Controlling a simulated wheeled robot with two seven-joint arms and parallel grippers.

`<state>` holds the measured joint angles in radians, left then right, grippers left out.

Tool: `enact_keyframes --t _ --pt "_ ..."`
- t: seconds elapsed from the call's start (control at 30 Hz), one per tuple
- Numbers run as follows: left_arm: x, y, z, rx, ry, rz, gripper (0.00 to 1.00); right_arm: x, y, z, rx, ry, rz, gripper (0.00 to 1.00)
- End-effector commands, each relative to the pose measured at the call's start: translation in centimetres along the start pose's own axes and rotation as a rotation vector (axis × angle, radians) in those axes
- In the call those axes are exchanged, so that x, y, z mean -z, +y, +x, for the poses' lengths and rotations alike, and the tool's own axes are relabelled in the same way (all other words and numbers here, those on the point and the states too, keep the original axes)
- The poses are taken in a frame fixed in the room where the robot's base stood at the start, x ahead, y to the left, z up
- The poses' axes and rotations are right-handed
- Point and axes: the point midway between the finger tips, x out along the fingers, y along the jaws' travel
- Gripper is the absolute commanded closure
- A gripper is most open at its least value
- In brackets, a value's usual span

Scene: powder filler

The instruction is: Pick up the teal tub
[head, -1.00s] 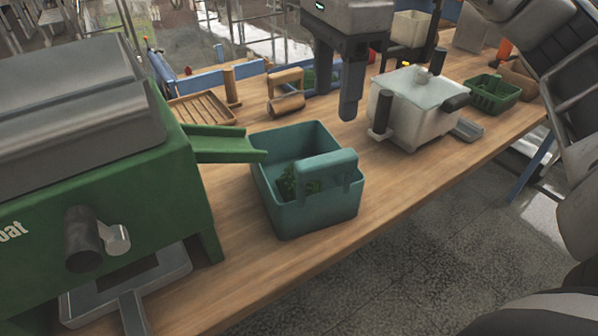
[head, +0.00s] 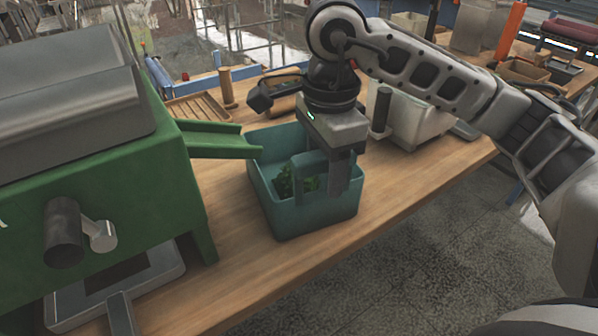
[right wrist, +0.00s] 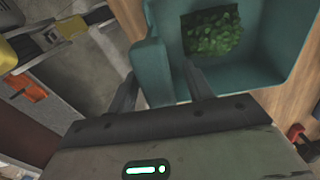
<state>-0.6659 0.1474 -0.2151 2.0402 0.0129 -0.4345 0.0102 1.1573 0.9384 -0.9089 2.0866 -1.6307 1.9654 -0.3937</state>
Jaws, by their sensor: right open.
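The teal tub (head: 318,216) stands upright on the wooden bench, with green leafy stuff inside. Its raised handle (head: 308,166) is on the near right side. My right gripper (head: 338,175) points down over that side. It is open, and one finger shows in front of the handle's right end in the head view. In the right wrist view the tub (right wrist: 270,80) fills the upper right. The open fingers of the right gripper (right wrist: 161,78) lie on either side of the handle (right wrist: 151,68), with no clear grip on it. My left gripper is not in view.
A green machine (head: 110,190) stands at the left, its chute (head: 215,142) reaching to the tub's rim. A white box (head: 410,118) stands behind my right arm. A wooden rack (head: 198,106) lies behind the chute. The bench's front edge is close to the tub.

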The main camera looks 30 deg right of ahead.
Motion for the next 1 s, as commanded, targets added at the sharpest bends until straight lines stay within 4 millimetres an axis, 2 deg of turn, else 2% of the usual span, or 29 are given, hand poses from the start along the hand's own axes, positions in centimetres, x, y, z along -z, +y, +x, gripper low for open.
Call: enact_keyframes --t 0.27,0.4,0.43,0.47,0.83,1.0 --pt "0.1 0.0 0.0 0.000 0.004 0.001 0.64 0.0 0.0 0.3 0.000 0.000 0.000 0.49" --pt "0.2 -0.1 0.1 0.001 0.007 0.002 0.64 0.0 0.0 0.3 0.000 0.000 0.000 0.88" --pt "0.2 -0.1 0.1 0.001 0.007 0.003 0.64 0.0 0.0 0.3 0.000 0.000 0.000 0.96" --pt "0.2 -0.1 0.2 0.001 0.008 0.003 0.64 0.0 0.0 0.3 0.000 0.000 0.000 1.00" --pt "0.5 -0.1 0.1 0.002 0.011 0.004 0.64 0.0 0.0 0.0 0.003 -0.001 0.000 1.00" --pt "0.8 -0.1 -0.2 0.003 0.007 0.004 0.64 0.1 0.0 -1.2 0.004 -0.002 0.002 1.00"
